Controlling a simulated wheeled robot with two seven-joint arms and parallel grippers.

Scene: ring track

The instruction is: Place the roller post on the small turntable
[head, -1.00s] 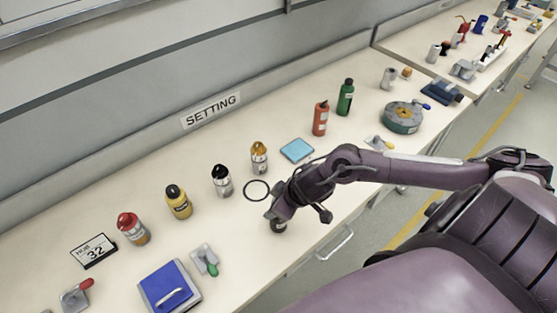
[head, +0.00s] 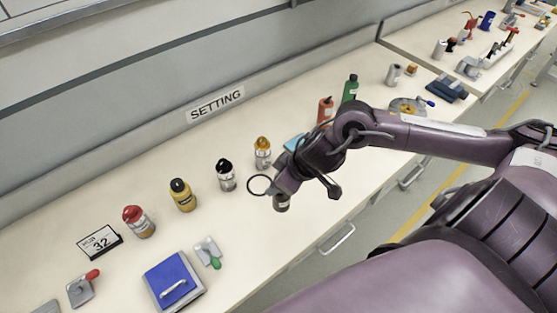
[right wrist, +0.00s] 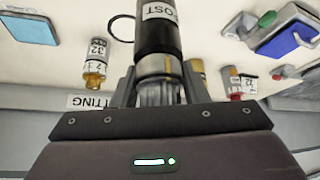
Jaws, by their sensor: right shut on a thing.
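The roller post (right wrist: 157,35) is a dark cylinder with a white label reading POST and a metallic band. My right gripper (right wrist: 158,88) is shut on it; in the head view the post (head: 281,204) hangs under the gripper (head: 281,192), over the bench near the black ring. A round device with a grey top and yellow centre (head: 406,106), perhaps the small turntable, stands further right on the bench, partly hidden behind my right arm. My left gripper is not in view.
Several bottles line the bench, including a yellow one (head: 182,195) and a red-capped one (head: 138,221). A black ring (head: 258,185) and a light-blue pad (head: 295,142) lie near the gripper. A blue-topped box (head: 173,280) and a green-handled clamp (head: 209,252) sit at front left.

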